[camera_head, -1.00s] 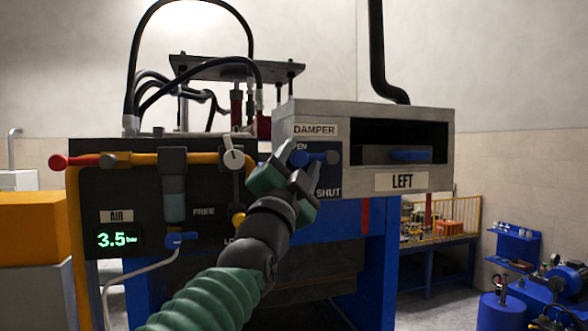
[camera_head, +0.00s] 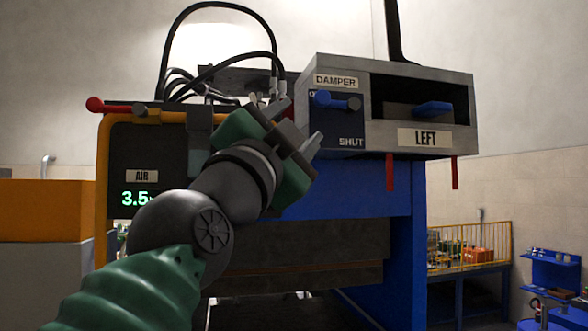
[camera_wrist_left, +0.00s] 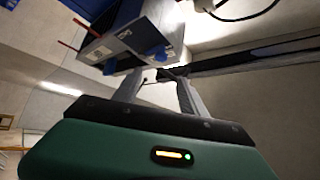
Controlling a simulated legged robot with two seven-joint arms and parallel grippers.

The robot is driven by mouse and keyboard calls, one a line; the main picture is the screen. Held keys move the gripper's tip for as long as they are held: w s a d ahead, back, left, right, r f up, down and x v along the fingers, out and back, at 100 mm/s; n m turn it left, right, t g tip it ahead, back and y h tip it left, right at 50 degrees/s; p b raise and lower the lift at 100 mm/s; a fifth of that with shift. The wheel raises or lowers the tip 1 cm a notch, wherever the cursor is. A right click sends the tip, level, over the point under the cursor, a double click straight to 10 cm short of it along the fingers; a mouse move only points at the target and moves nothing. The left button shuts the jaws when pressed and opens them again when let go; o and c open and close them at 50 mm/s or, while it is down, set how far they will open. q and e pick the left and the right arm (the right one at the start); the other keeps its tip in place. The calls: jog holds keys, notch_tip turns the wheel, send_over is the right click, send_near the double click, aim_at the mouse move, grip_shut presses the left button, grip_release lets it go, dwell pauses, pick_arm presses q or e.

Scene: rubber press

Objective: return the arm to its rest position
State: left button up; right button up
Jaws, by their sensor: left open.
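My left gripper (camera_head: 298,122) is raised in front of the press, open and with nothing between its fingers. In the left wrist view its two fingers (camera_wrist_left: 155,80) stand apart, with the damper box beyond them. The gripper is to the left of the blue damper lever (camera_head: 337,100), apart from it in the head view. The lever lies roughly level on its dark blue plate, above the word SHUT. My right gripper is not in view.
The grey damper box (camera_head: 345,65) with a blue handle (camera_head: 432,108) in its slot stands close on the right. Black hoses (camera_head: 215,8) arch above the press. An orange block (camera_head: 45,210) stands at left.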

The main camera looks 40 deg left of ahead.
pick_arm(q)
jog(key=shift+s+a+f, duration=0.1)
jog(key=shift+s, duration=0.3)
jog(key=shift+w, duration=0.15)
jog(key=w+a+f+n+g+h, duration=0.1)
jog(key=w+f+g, duration=0.1)
jog(key=w+f, duration=0.6)
jog(key=w+a+f+n+g+h, duration=0.1)
jog(key=w+f+g, duration=0.25)
jog(key=f, duration=0.75)
jog(key=w+d+f+n+g+h, duration=0.1)
jog(key=w+f+g, duration=0.1)
jog(key=f, duration=1)
jog(key=w+d+f+n+g+h, duration=0.1)
jog(key=w+f+n+g, duration=0.15)
jog(key=f, duration=0.85)
jog(key=s+d+f+g+h, duration=0.1)
jog(key=s+d+f+g, duration=0.15)
jog(key=f, duration=0.85)
jog(key=s+d+f+g, duration=0.2)
jog(key=s+d+f, duration=0.1)
jog(key=f, duration=0.8)
jog(key=s+d+f+n+g, duration=0.3)
jog(key=s+f+g, duration=0.3)
jog(key=s+f, duration=1.1)
jog(key=shift+s+d+f+h, duration=0.2)
jog(key=shift+f+h, duration=0.2)
jog(key=shift+f, duration=0.2)
